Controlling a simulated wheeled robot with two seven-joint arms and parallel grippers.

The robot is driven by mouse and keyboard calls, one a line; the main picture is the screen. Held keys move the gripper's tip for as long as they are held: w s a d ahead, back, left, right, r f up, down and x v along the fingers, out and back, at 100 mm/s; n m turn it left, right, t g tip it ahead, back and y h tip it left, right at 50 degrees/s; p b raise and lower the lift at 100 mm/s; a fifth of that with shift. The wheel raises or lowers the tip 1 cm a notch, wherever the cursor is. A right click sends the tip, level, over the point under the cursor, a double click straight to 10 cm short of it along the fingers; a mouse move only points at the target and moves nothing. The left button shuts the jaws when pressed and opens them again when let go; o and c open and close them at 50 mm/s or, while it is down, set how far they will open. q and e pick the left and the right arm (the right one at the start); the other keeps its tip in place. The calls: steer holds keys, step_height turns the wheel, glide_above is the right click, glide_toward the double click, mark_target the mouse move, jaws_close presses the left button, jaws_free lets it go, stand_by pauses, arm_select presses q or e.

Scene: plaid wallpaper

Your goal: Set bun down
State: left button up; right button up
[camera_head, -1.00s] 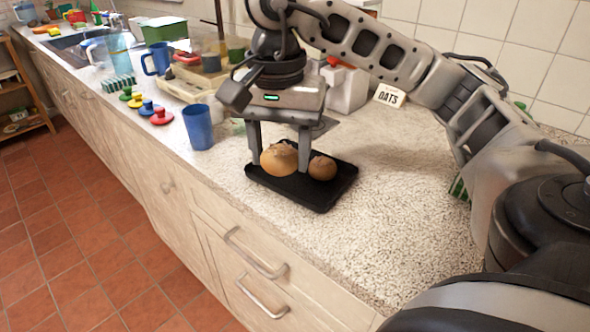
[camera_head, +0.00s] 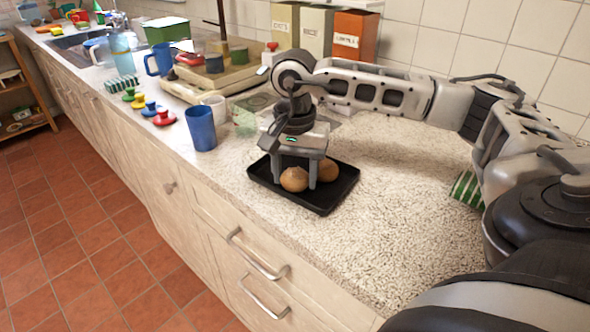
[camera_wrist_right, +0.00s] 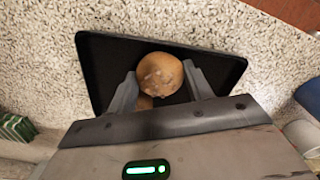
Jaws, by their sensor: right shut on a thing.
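My right gripper (camera_head: 295,180) points down over a black tray (camera_head: 328,206) on the speckled counter. It is shut on a round brown bun (camera_head: 293,180), with a finger on either side. The held bun is low over the tray; I cannot tell whether it touches the bottom. A second bun (camera_head: 323,182) lies in the tray just right of it, partly hidden by a finger. In the right wrist view the held bun (camera_wrist_right: 159,73) shows between the fingertips (camera_wrist_right: 163,84), over the tray (camera_wrist_right: 110,57). The second bun is mostly hidden there. My left gripper is not in view.
A blue cup (camera_head: 201,128) and a white mug (camera_head: 216,108) stand left of the tray. Several coloured knobbed pieces (camera_head: 164,117) line the front edge. Canisters (camera_head: 353,38) stand at the wall.

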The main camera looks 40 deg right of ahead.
mark_target(294, 171)
steer(key=shift+f, duration=0.2)
steer(key=o, duration=1)
steer(key=shift+r, duration=0.1)
step_height(294, 171, up, 12)
steer(key=shift+r, duration=0.15)
